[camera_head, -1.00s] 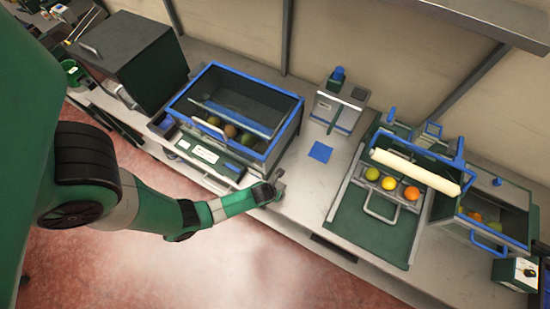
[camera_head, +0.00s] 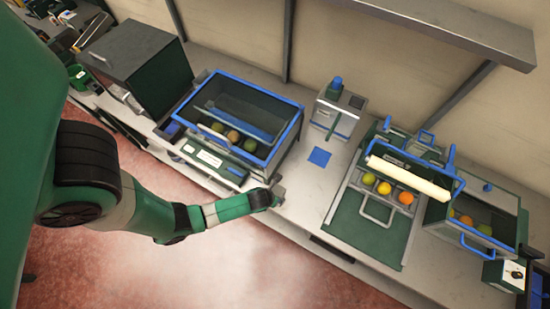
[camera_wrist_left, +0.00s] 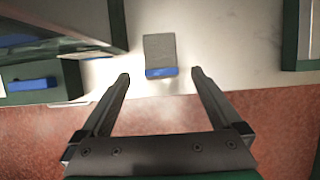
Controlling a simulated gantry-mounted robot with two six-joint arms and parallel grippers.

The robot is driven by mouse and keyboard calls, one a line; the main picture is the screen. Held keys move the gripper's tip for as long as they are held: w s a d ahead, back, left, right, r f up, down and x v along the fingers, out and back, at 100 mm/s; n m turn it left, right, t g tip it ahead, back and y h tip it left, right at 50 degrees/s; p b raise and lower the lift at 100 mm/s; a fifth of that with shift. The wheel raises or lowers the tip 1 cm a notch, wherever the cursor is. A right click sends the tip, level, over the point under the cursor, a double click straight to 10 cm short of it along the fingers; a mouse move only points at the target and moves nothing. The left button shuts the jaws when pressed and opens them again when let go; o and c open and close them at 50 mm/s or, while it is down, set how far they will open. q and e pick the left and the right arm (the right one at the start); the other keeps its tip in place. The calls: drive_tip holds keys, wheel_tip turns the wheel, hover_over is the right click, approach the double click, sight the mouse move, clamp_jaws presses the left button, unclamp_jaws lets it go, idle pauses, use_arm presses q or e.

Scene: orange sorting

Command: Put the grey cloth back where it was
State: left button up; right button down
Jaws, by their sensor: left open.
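I cannot make out a grey cloth for certain. In the left wrist view a flat grey rectangle (camera_wrist_left: 159,48) with a blue strip (camera_wrist_left: 161,72) along its near edge shows ahead of the fingers; I cannot tell whether it is the cloth. In the head view a blue square pad (camera_head: 320,157) lies bare on the counter, in front of the grey-white device (camera_head: 336,113). My left gripper (camera_wrist_left: 160,84) is open and empty, with nothing between its fingers. In the head view it (camera_head: 277,193) is by the counter's front edge, left of and nearer than the pad. My right gripper is not in view.
A blue-rimmed bin (camera_head: 283,141) with fruit stands left of the pad. A green tray (camera_head: 362,236) with three fruits (camera_head: 385,188) and another blue-edged bin (camera_head: 485,243) are at the right. A dark box (camera_head: 130,57) stands at the far left. The counter around the pad is clear.

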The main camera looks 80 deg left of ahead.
use_arm(q)
drive_tip(key=p+v, duration=0.4)
drive_tip(key=v, duration=0.2)
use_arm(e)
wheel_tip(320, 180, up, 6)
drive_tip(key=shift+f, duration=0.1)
